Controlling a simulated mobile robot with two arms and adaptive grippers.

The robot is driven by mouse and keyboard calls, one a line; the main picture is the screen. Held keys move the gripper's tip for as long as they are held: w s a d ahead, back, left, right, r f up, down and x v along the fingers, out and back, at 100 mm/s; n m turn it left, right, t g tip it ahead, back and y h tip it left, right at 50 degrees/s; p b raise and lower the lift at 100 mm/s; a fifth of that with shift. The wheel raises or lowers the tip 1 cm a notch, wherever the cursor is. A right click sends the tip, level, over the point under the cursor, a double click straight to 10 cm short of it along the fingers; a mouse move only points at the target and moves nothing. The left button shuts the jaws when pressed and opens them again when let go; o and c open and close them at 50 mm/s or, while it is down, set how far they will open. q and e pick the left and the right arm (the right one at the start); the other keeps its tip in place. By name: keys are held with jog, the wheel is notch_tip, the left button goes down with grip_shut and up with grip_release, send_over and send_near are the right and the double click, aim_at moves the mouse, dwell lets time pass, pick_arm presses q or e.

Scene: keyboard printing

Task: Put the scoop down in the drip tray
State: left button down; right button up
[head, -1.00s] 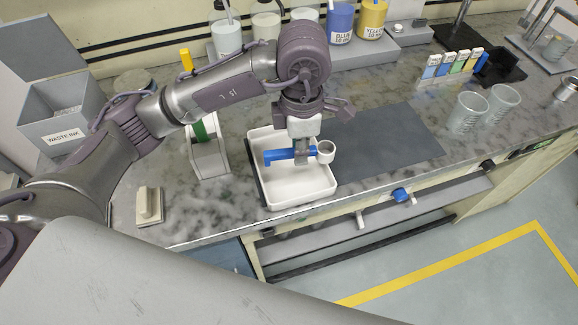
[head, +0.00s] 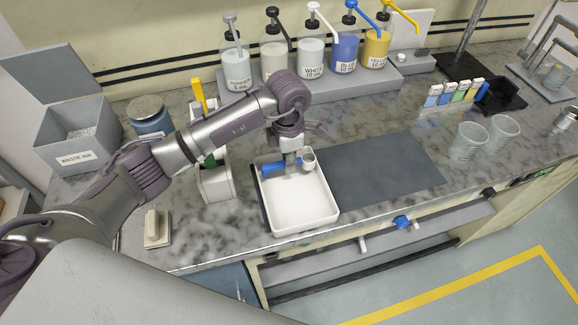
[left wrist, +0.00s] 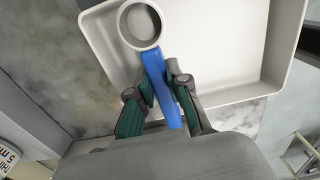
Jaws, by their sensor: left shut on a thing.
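The scoop has a blue handle (head: 272,171) and a pale round cup (head: 308,160). In the head view it is at the far end of the white drip tray (head: 305,214), with its cup toward the right. My left gripper (head: 291,162) is shut on the blue handle. The left wrist view shows both fingers (left wrist: 162,98) around the handle (left wrist: 160,82), with the open cup (left wrist: 139,25) over the tray's edge area (left wrist: 95,20). I cannot tell whether the scoop touches the tray. My right gripper is not in view.
Pump bottles (head: 344,52) stand on a grey riser behind the tray. A grey waste ink bin (head: 78,140) is at the left, and a white holder (head: 216,183) stands just left of the tray. A dark mat (head: 380,170) lies clear to the right. Two clear beakers (head: 467,142) stand further right.

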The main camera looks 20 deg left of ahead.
aim_at(289, 178)
pick_arm(q)
notch_tip(289, 178, down, 2)
jog(key=shift+s+f+p, duration=0.1)
jog(key=shift+f+p, duration=0.15)
jog(key=shift+p, duration=0.25)
jog(key=shift+f, duration=0.35)
jog(key=shift+f, duration=0.1)
jog(key=shift+f+b, duration=0.15)
jog(key=shift+b, duration=0.2)
jog(key=c, duration=1.1)
grip_release()
